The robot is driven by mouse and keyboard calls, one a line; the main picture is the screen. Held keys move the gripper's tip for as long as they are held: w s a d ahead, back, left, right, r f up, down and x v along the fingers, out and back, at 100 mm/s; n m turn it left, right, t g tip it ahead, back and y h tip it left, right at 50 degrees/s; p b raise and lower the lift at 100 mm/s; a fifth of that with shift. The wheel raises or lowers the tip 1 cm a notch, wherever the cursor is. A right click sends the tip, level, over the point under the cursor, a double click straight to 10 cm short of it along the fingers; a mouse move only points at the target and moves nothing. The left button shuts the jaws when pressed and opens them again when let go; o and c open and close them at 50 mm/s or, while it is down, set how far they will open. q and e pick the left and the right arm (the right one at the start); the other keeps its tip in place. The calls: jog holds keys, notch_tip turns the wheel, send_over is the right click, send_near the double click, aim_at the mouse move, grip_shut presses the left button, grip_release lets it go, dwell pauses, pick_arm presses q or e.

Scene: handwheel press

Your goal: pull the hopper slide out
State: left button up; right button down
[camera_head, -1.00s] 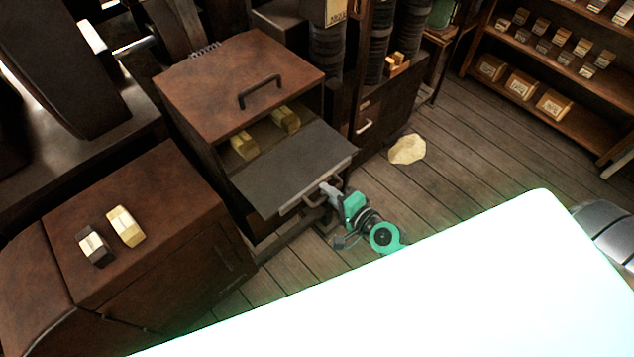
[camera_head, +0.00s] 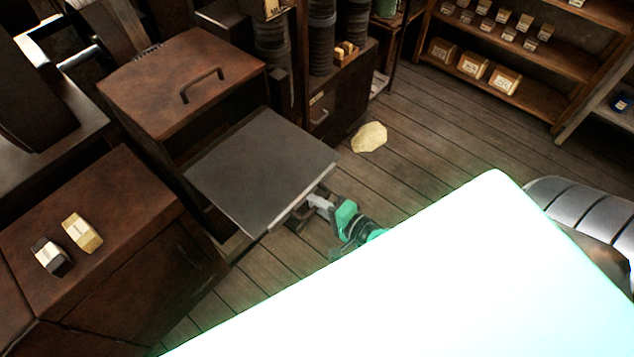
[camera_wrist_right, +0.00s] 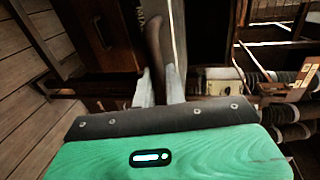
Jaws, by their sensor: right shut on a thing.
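The hopper slide (camera_head: 262,168) is a flat dark grey plate with a pale front edge, standing well out from the front of the brown hopper box (camera_head: 180,85). My right gripper (camera_head: 308,207) is at the slide's front edge, shut on its handle (camera_head: 298,212). In the right wrist view the gripper (camera_wrist_right: 161,88) has its two pale fingers on either side of the dark curved handle (camera_wrist_right: 154,45). The slide hides the inside of the hopper below it. My left gripper is not in view.
A pale yellow patch (camera_head: 369,137) lies on the plank floor. Shelves with boxes (camera_head: 490,65) stand at the back right.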

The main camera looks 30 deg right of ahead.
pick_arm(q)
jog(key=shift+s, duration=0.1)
pick_arm(e)
jog(key=shift+s+f, duration=0.1)
jog(key=c, duration=1.5)
grip_release()
jog(key=shift+s, duration=0.1)
jog(key=shift+c, duration=0.2)
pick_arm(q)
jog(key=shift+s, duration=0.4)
